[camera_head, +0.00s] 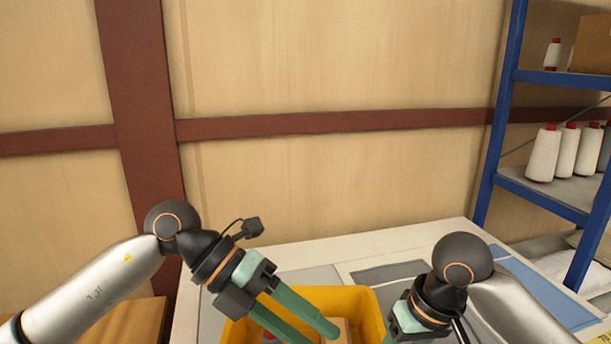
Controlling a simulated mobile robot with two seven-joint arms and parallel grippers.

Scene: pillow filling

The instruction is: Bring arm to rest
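My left gripper (316,336) reaches in from the left, over the yellow bin (352,297) on the table. Its two green fingers are spread, with a gap between them and nothing visible held. One finger runs off the bottom edge. My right gripper (404,322) is at the bottom, by the bin's right side. Its fingers are mostly cut off by the frame edge, so I cannot see whether they are open. Inside the bin, a small brown item (341,330) and a dark item with some red (270,338) are partly hidden by the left gripper.
The white table (409,240) has grey and blue flat patches. A blue-framed shelf (503,100) with several white thread cones (545,154) stands at the right. A wooden surface (128,322) is at lower left. A beige wall with red-brown beams stands behind.

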